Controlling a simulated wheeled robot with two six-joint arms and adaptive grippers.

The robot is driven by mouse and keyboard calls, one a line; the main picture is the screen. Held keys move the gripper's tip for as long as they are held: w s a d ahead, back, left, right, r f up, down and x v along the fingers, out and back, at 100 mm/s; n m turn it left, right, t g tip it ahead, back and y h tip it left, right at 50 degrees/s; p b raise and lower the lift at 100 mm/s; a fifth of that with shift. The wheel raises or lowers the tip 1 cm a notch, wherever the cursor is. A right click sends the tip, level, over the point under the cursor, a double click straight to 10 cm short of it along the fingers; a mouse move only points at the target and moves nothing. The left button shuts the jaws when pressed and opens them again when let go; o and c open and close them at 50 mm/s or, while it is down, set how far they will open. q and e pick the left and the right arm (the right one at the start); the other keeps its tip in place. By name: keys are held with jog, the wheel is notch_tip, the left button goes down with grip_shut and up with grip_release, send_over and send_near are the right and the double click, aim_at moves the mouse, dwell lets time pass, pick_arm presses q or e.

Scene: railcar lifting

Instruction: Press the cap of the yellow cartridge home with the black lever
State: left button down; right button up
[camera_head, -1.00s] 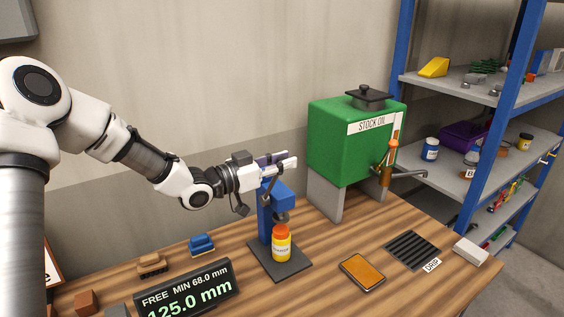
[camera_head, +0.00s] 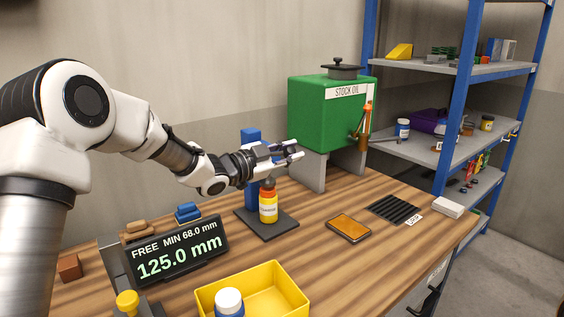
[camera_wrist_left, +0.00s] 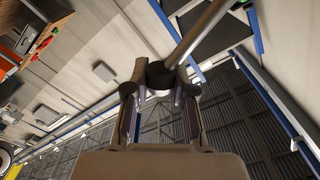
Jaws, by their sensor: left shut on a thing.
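The yellow cartridge (camera_head: 268,212) stands upright with its orange cap (camera_head: 268,192) on the dark base plate (camera_head: 282,229) of a blue press (camera_head: 251,135). The press's grey ram is just above the cap or touching it; I cannot tell which. My left gripper (camera_head: 290,152) is in front of the press's upper part, above the cartridge, and hides part of the press. In the left wrist view its fingers (camera_wrist_left: 160,100) are shut on the dark end of the black lever (camera_wrist_left: 160,74), with a grey rod running off to the upper right. My right gripper is not in view.
A green stock oil tank (camera_head: 310,105) stands behind right. A display (camera_head: 178,250) reads 125.0 mm, FREE, MIN 68.0 mm. A yellow bin (camera_head: 290,290) is at the front. An orange-topped flat object (camera_head: 348,227) and a black drip grate (camera_head: 394,209) lie right. Shelves stand far right.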

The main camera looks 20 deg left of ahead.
pick_arm(q)
notch_tip(320, 180, down, 12)
jog(key=d+m+b, duration=0.1)
jog(key=m+b, duration=0.4)
jog(key=b, duration=0.7)
jog(key=shift+s+d, duration=0.2)
jog(key=shift+s, duration=0.25)
jog(key=c, duration=1)
grip_release()
jog(key=shift+d, duration=0.1)
jog(key=shift+o, duration=0.2)
jog(key=shift+r, duration=0.1)
